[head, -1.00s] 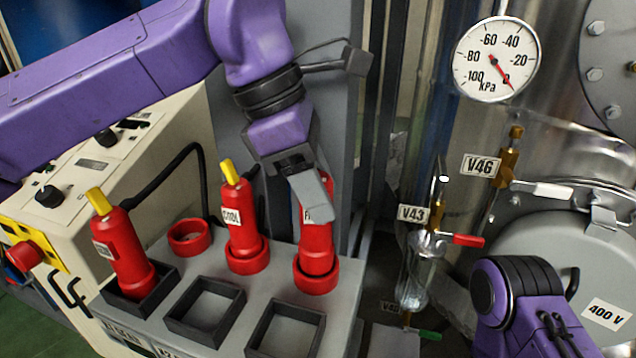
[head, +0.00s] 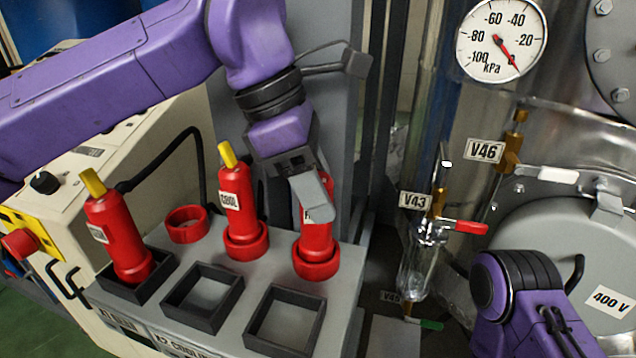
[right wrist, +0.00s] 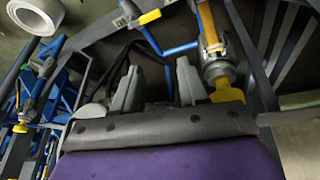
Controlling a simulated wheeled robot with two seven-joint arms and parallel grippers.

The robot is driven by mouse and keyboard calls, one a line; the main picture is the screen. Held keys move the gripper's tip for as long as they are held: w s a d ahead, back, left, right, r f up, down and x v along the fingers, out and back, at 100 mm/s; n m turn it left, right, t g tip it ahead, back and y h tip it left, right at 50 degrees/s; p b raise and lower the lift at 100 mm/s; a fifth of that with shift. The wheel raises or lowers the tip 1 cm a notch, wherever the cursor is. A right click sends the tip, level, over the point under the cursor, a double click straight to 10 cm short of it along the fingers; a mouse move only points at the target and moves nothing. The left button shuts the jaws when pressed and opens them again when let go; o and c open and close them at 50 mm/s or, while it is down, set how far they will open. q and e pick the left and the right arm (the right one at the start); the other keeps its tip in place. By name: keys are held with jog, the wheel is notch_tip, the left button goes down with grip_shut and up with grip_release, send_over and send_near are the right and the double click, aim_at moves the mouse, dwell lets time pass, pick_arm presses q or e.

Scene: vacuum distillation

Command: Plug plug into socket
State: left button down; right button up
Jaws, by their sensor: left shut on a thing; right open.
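Three red plugs stand on the grey socket panel (head: 230,310). The right plug (head: 316,235) stands in a round red socket (head: 317,262), and my left gripper (head: 312,195) is shut on its top, partly hiding it. The middle plug (head: 238,208), with a yellow tip and a white label, stands in another round red socket (head: 246,243). The left plug (head: 118,235), also yellow-tipped, leans in a square black holder (head: 140,285). A round red socket (head: 188,224) behind it is empty. My right gripper (right wrist: 155,90) is open in the right wrist view, with nothing between its fingers.
Two square black holders (head: 203,297) at the panel's front are empty. To the right are a gauge (head: 502,40), valves V46 (head: 512,150) and V43 (head: 440,205), and a metal vessel. My right arm is at lower right. Pipes surround my right gripper.

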pick_arm(q)
jog(key=shift+f, duration=0.15)
jog(key=shift+c, duration=2.4)
grip_release()
jog(key=p+v, duration=0.1)
jog(key=v, duration=0.9)
jog(key=shift+r+p, duration=0.25)
jog(key=shift+p, duration=0.05)
jog(key=shift+a, duration=0.15)
